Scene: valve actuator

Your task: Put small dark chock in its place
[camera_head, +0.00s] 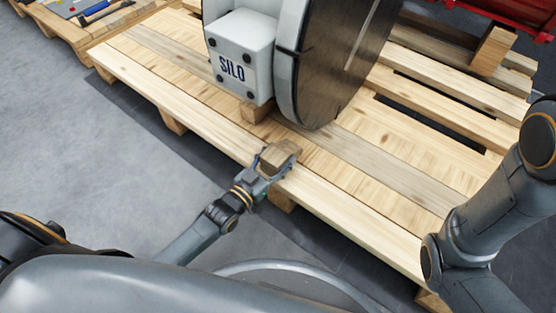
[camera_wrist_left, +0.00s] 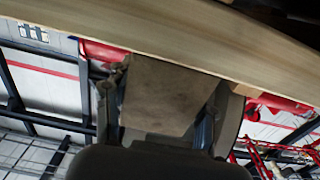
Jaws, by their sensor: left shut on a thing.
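My left gripper (camera_head: 277,163) is shut on a small brown wooden block, the small dark chock (camera_head: 281,153), above the near edge of the pallet (camera_head: 392,225). In the left wrist view the chock (camera_wrist_left: 165,95) sits between the two fingers of the gripper (camera_wrist_left: 168,115). A pale wooden board passes close behind it there; I cannot tell whether they touch. The large round valve body (camera_head: 345,60) with a white box marked SILO (camera_head: 240,45) stands on the pallet, beyond the gripper. My right arm shows at the right edge, but its gripper is out of view.
A lighter wooden block (camera_head: 257,110) sits under the valve's near side. Another block (camera_head: 493,50) stands at the pallet's far right, by a red frame (camera_head: 480,12). Tools lie on a second pallet (camera_head: 70,28) at top left. Pallet boards right of my left gripper are clear.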

